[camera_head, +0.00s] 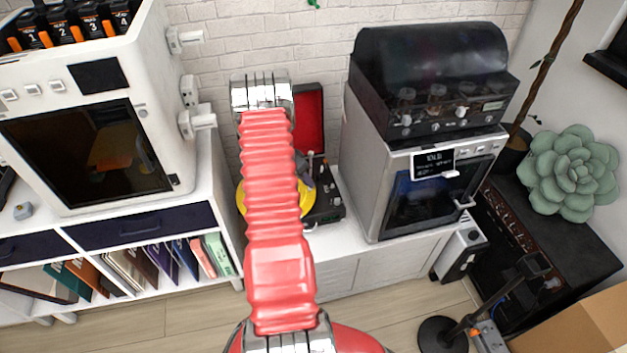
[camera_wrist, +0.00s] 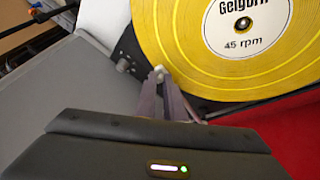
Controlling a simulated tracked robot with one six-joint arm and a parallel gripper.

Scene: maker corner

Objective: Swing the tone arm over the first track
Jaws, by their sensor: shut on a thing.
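The record player (camera_head: 326,208) stands on the white cabinet with its red-lined lid (camera_head: 309,118) raised, partly hidden behind my red arm. A yellow record (camera_wrist: 180,40) with a white centre label reading 45 rpm lies on it; its edge also shows in the head view (camera_head: 241,198). My gripper (camera_wrist: 161,77) has its narrow purple-grey fingers close together at the record's outer edge. They are shut on a small pale piece at their tips, which appears to be the tone arm (camera_wrist: 158,70). Most of the tone arm is hidden, and whether it touches the record cannot be told.
A white 3D printer (camera_head: 88,120) stands left of the record player. A silver machine (camera_head: 420,185) with a dark-covered unit (camera_head: 435,75) on top stands close on the right. A brick wall is behind. The cabinet top in front is narrow.

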